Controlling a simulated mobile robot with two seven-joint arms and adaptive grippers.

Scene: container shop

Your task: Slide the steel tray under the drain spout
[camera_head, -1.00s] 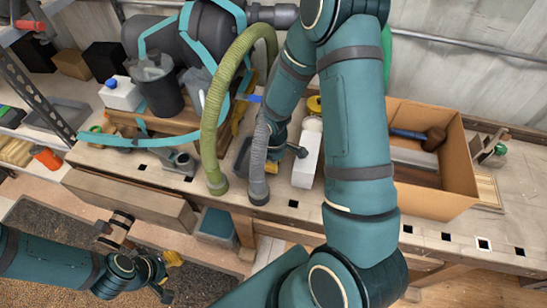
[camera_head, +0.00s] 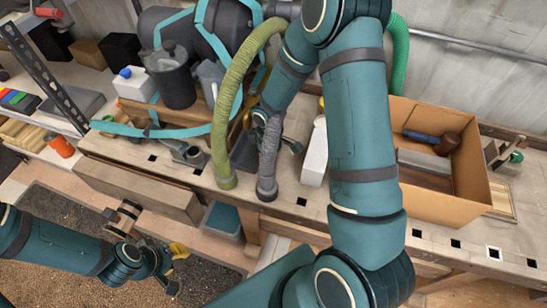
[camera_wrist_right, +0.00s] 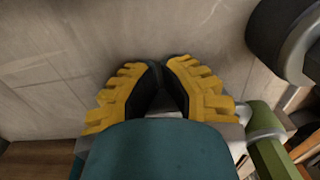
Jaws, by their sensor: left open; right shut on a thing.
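My left gripper (camera_head: 177,268) is open and empty at the lower left, over the brown gravel-like floor patch and apart from the bench. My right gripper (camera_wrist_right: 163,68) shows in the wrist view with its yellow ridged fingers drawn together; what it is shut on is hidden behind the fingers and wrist. In the head view my right arm reaches down to the bench behind the hoses and hides its own fingertips. I cannot make out the steel tray for certain. A green ribbed hose (camera_head: 222,140) and a grey ribbed hose (camera_head: 266,165) end at the bench front; I cannot tell which part is the drain spout.
A white carton (camera_head: 316,150) stands right of the grey hose. A cardboard box (camera_head: 440,208) with a mallet (camera_head: 445,143) sits further right. A dark tank (camera_head: 172,80) and a white jug (camera_head: 135,83) stand on the left. A blue-grey bin (camera_head: 223,221) is below the bench edge.

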